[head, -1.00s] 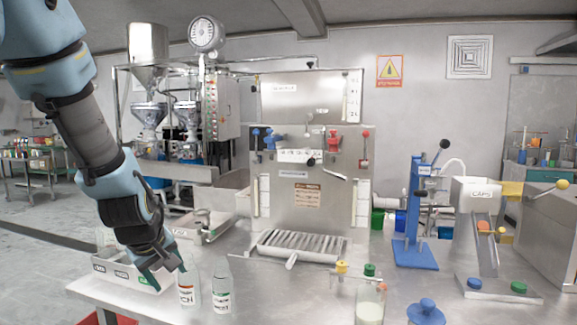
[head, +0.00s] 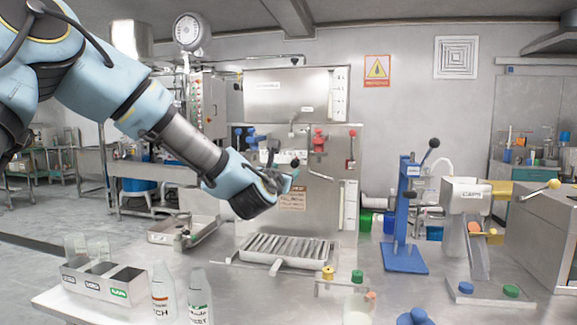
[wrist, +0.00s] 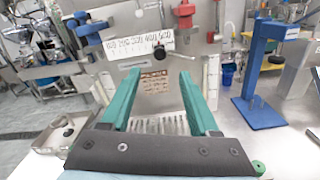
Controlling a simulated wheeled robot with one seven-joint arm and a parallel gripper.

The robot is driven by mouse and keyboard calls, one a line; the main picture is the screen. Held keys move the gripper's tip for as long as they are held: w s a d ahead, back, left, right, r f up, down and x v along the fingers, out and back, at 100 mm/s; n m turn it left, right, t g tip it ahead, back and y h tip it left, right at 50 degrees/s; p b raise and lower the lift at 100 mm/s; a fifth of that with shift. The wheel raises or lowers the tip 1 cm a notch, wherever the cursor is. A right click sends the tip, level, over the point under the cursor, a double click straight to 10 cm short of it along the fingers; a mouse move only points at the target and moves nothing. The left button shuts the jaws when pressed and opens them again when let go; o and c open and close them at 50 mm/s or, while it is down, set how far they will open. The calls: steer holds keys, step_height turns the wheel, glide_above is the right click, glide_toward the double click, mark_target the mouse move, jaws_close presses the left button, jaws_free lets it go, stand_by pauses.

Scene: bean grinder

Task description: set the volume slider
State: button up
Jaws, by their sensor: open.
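The volume slider's white scale plate (wrist: 135,45) is on the steel machine front, with printed numbers rising to the right. Its round dark knob (wrist: 159,51) sits toward the right part of the scale in the wrist view. My gripper (wrist: 158,72) is open and empty, its two green fingers pointing at the machine. In the wrist view the knob appears just beyond the fingertips, between them; I see no contact.
Blue valve handles (wrist: 85,24) are at left above the scale and a red one (wrist: 184,12) is at right. A slatted drip tray (head: 285,248) lies below. Two bottles (head: 163,292) stand at front left.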

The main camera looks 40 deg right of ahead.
mark_target(294, 164)
steer(key=p+x, duration=0.4)
steer(key=x, duration=0.5)
steer(key=shift+d+r, duration=0.1)
steer(key=shift+d, duration=0.15)
steer(key=shift+w+d, duration=0.3)
steer(key=shift+d, duration=0.05)
jaws_close()
stand_by(0.8)
